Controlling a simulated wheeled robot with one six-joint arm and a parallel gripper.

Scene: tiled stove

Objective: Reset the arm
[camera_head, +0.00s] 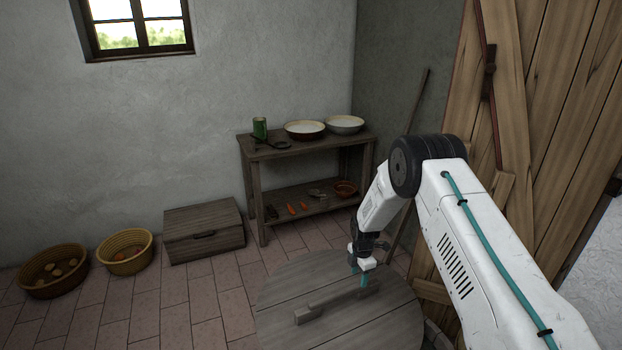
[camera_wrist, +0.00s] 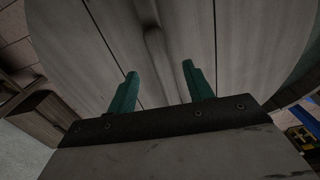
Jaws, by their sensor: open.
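My gripper (camera_head: 364,277) hangs at the end of my white arm, above a round wooden lid (camera_head: 290,284) in the camera_head view. Its two teal fingers are apart, and in the camera_wrist view my gripper (camera_wrist: 160,85) has nothing between the fingertips. The lid's long wooden handle (camera_head: 318,306) lies close by my fingers in the camera_head view. I cannot tell whether they touch it. The grey planks of the lid (camera_wrist: 90,60) fill most of the camera_wrist view.
A wooden table (camera_head: 260,153) with bowls, a green can (camera_head: 260,128) and carrots on its lower shelf stands at the back wall. A wooden chest (camera_head: 203,230) and two baskets (camera_head: 125,251) stand left. A plank door (camera_head: 560,110) is close on the right. Tiled floor is free at left front.

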